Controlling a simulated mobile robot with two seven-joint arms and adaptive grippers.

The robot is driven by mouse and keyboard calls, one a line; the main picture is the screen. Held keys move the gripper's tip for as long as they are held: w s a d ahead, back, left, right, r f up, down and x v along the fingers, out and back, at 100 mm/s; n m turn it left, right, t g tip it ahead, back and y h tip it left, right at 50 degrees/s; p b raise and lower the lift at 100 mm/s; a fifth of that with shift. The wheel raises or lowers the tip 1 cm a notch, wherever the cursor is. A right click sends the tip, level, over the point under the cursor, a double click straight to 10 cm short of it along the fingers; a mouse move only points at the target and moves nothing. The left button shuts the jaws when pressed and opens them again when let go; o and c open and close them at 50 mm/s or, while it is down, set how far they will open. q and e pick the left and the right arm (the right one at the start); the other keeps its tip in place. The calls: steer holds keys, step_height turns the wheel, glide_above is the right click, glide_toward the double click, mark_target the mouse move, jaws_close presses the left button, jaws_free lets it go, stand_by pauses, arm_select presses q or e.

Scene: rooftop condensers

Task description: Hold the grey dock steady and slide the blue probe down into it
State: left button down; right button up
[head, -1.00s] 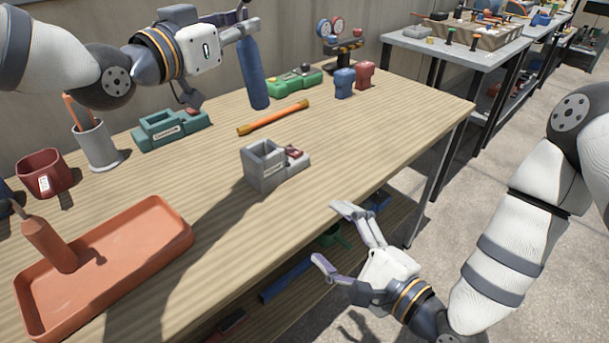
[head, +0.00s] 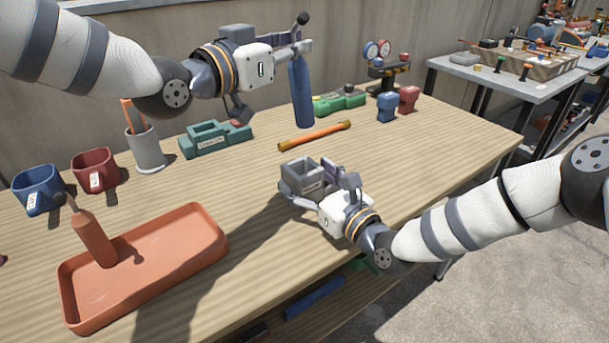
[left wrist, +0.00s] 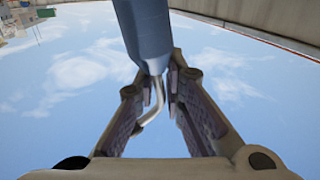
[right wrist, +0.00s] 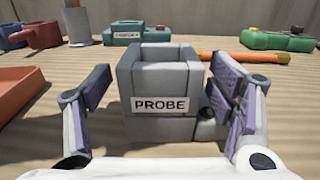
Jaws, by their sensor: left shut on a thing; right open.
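The blue probe (head: 301,95) hangs upright from my left gripper (head: 296,50), above the table and clear of the dock. In the left wrist view my left gripper (left wrist: 158,95) is shut on the probe's thin bent stem, and the blue body (left wrist: 147,35) extends beyond the fingers. The grey dock (head: 297,174) stands on the table, its square socket open upward. It also shows in the right wrist view (right wrist: 158,78), labelled PROBE. My right gripper (head: 312,188) is open, with one finger on each side of the dock; gaps still show beside it.
A teal dock (head: 228,142) and a green one (head: 350,99) stand farther back. Blue and red blocks (head: 408,99) stand at the back right. An orange tray (head: 190,262) is at the front left.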

mark_target(295, 98)
steer(key=shift+x, duration=0.95)
steer(key=c, duration=1.5)
arm_select(q)
steer(key=f, duration=0.1)
steer(key=f+m, duration=0.1)
steer(key=f, duration=0.1)
steer(key=s+d+f+m, duration=0.1)
steer(key=f, duration=0.1)
arm_select(e)
steer(key=shift+o, duration=0.2)
arm_select(q)
steer(key=shift+f, duration=1.35)
